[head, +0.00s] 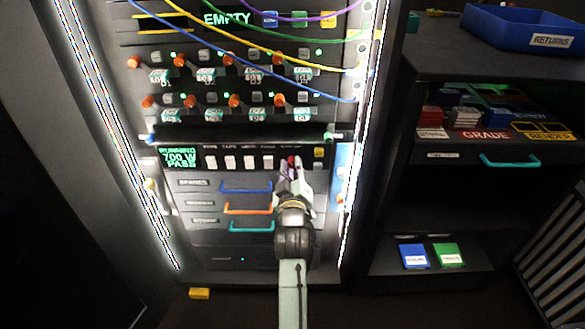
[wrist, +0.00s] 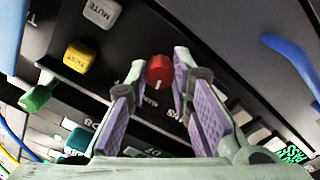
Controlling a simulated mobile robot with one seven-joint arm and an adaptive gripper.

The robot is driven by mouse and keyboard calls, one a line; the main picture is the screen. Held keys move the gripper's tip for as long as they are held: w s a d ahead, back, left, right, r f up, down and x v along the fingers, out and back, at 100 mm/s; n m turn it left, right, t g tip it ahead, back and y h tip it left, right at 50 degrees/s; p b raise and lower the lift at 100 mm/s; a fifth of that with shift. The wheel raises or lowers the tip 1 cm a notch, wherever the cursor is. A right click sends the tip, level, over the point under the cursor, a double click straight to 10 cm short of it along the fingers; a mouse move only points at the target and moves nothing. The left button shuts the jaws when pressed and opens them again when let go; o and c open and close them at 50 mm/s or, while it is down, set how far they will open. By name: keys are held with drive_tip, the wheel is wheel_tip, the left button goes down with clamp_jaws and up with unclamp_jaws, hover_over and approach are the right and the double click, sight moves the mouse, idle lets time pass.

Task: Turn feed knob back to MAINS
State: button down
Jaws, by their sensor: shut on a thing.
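The red feed knob (wrist: 160,72) sits on the dark control strip of the panel, with a light pointer line on its face. My gripper (wrist: 162,66) has its two purple-padded fingers on either side of the knob, shut on it. The lettering around the knob is partly hidden by the fingers and too small to read, so its setting is unclear. In the head view my gripper (head: 290,165) reaches up to the right part of the strip and mostly hides the knob. A green display (head: 181,158) at the strip's left reads RUNNING, 700 W, PASS.
A yellow TEST button (wrist: 79,57) and a MUTE button (wrist: 102,12) are close to the knob. White rocker switches (head: 225,162) line the strip. Drawers with a blue handle (head: 246,188) and others lie below; cables (head: 250,55) hang above. A shelf (head: 440,255) stands right.

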drive_tip(key=shift+n, duration=0.7)
drive_tip(key=c, duration=1.4)
unclamp_jaws()
drive_tip(key=shift+s, duration=0.1)
drive_tip(key=s, duration=1.1)
drive_tip(key=shift+s, duration=0.4)
drive_tip(key=shift+a, duration=0.1)
